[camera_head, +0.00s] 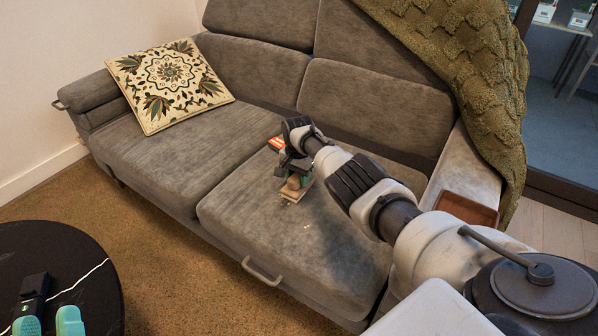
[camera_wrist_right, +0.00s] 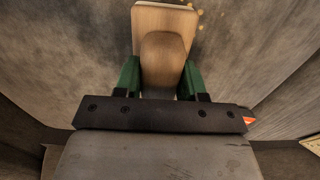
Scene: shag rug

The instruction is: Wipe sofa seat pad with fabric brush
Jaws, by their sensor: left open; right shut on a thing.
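The grey sofa has two seat pads; the right seat pad (camera_head: 300,235) lies under my right arm. My right gripper (camera_head: 295,182) is shut on the wooden fabric brush (camera_head: 290,192), low over this pad. In the right wrist view, the green fingers of my right gripper (camera_wrist_right: 160,80) grip both sides of the brush's rounded handle (camera_wrist_right: 163,60), and its flat wooden board (camera_wrist_right: 165,18) extends beyond. I cannot tell whether the brush touches the pad; its underside is hidden. Small yellowish crumbs (camera_head: 307,227) lie on the pad near the brush. My left gripper (camera_head: 48,321) is open at the bottom left.
A patterned cushion (camera_head: 168,84) rests on the left seat pad (camera_head: 175,150). A green knitted blanket (camera_head: 470,70) drapes over the right back and arm. A brown tray (camera_head: 466,208) sits on the right armrest. A round black table (camera_head: 95,275) stands at lower left.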

